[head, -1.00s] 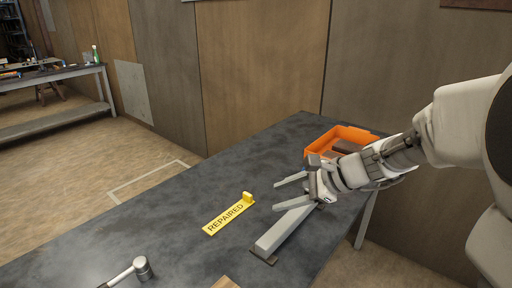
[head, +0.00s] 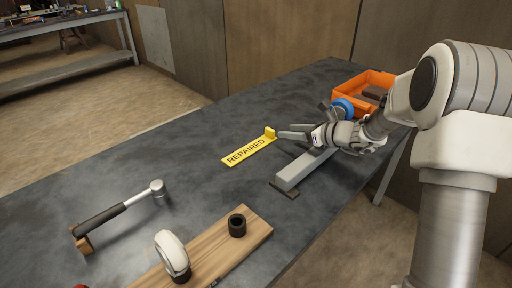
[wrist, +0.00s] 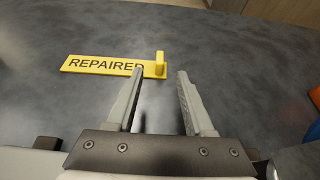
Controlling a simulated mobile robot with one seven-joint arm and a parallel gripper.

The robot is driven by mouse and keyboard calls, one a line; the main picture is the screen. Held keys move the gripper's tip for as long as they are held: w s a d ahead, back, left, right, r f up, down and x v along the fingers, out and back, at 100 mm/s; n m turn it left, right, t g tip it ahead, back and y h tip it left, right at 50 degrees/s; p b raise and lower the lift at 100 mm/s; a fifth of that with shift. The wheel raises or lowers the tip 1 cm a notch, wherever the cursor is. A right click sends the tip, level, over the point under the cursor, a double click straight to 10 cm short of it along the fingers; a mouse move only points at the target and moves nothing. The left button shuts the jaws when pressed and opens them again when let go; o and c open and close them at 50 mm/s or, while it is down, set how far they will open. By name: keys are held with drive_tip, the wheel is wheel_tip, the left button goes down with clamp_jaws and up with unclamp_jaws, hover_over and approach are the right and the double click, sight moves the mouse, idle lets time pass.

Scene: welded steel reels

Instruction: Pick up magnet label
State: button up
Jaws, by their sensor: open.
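The magnet label is a flat yellow strip (head: 250,150) reading "REPAIRED", with a raised yellow block at its right end, lying on the dark table. It also shows in the wrist view (wrist: 100,65), ahead of the fingers and mostly to the left. My gripper (head: 282,131) is open and empty, close to the label's raised end on its right side. In the wrist view my gripper (wrist: 158,72) has its left fingertip overlapping the label's right part, with the raised block seen between the two fingertips. I cannot tell the height of the fingers above the table.
A grey steel bar (head: 302,168) lies below my gripper. An orange bin (head: 345,88) with brown blocks stands at the back right, a blue round thing (head: 343,107) near it. A hammer (head: 120,210) and a wooden board (head: 215,250) with a black ring (head: 237,225) lie in front.

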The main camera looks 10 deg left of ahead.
sight(271, 130)
drive_tip(key=b+x, duration=0.1)
drive_tip(key=x, duration=0.7)
drive_tip(key=shift+f, duration=0.1)
drive_tip(key=shift+d, duration=0.1)
clamp_jaws()
